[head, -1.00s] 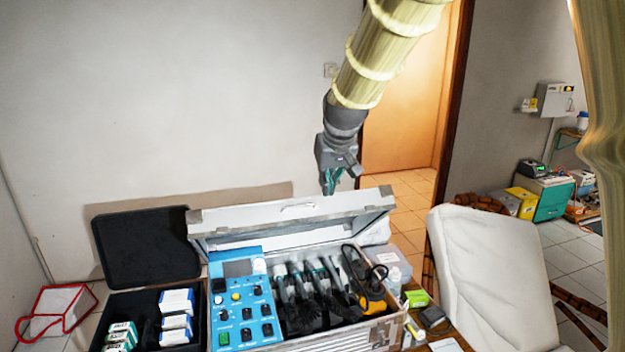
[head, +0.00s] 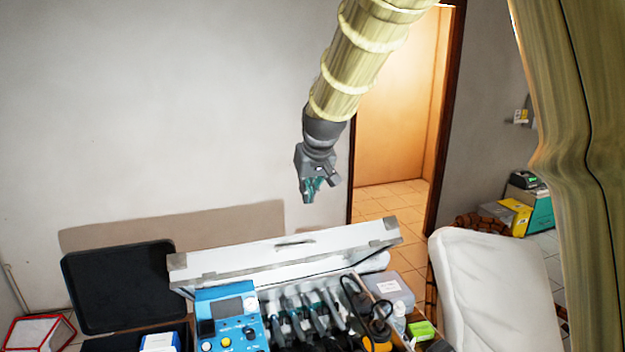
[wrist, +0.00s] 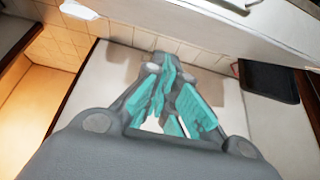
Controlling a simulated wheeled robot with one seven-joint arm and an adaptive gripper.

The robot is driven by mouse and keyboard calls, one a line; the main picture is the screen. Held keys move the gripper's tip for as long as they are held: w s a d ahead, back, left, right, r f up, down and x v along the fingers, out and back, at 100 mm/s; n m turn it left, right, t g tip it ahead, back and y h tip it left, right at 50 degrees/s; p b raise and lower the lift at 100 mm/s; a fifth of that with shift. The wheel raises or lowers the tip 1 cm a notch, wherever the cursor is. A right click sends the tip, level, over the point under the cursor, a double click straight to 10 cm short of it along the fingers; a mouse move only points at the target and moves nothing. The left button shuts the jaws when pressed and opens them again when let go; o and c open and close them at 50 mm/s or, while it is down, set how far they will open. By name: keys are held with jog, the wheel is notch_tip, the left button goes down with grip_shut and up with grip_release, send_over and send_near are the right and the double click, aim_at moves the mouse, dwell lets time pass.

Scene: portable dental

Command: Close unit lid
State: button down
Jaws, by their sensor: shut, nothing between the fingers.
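The unit is a metal-edged case with a blue control panel (head: 228,318) and several dental handpieces (head: 312,310) in a row inside. Its silvery lid (head: 285,254) is raised at the back of the case and leans forward over it, still showing the contents. My gripper (head: 311,196) hangs above and behind the lid in the head view, apart from it. In the wrist view my gripper (wrist: 172,112) has its teal finger pads drawn together with nothing between them. The pale lid (wrist: 235,28) crosses the top of that view.
A black open case (head: 120,285) stands left of the unit, with a red-framed box (head: 38,333) further left. A white chair (head: 495,290) is at the right. A grey box (head: 392,287) and a green box (head: 421,331) sit right of the unit. The wall is behind.

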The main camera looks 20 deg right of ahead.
jog(key=f+p, duration=0.1)
jog(key=f, duration=0.1)
jog(key=f+p, duration=0.1)
jog(key=f, duration=0.1)
jog(key=f+p, duration=0.1)
jog(key=f, duration=0.1)
jog(key=shift+w+f+p, duration=0.15)
jog(key=shift+w+p, duration=0.1)
jog(key=shift+p, duration=0.15)
jog(key=shift+s+f, duration=0.3)
jog(key=shift+s, duration=0.25)
jog(key=shift+w+f, duration=0.1)
jog(key=shift+f, duration=0.2)
